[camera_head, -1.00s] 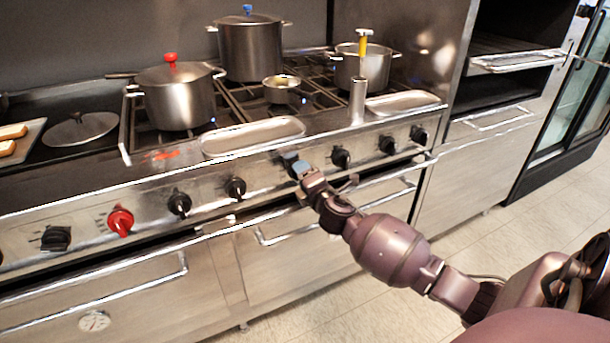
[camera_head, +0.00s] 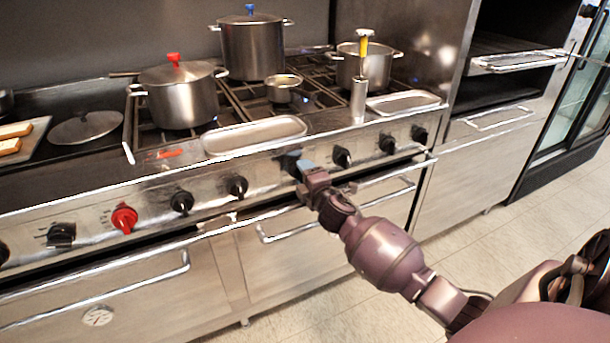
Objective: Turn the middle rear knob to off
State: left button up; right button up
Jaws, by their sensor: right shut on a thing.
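My right gripper (camera_head: 304,168) is at the stove's front panel, shut on a dark knob (camera_head: 290,160) that is mostly hidden behind its fingers. The knob's exact angle cannot be read. It sits in a row with a black knob (camera_head: 238,187) to its left and another black knob (camera_head: 342,157) to its right. The stove (camera_head: 150,205) is steel with black grates. My left gripper is not in view.
A pot with a red-knobbed lid (camera_head: 180,100), a tall pot with a blue-knobbed lid (camera_head: 253,48), a small pan (camera_head: 283,88) and an open pot (camera_head: 375,72) stand on the grates. A red knob (camera_head: 124,218) is at left. Oven handles (camera_head: 330,222) run below the panel.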

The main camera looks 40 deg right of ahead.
jog(key=o, duration=0.9)
jog(key=shift+s+a, duration=0.1)
jog(key=shift+s, duration=0.45)
jog(key=p+v, duration=0.1)
jog(key=v, duration=0.8)
jog(key=shift+s+a+p, duration=0.15)
jog(key=shift+s+p, duration=0.15)
jog(key=shift+p, duration=0.05)
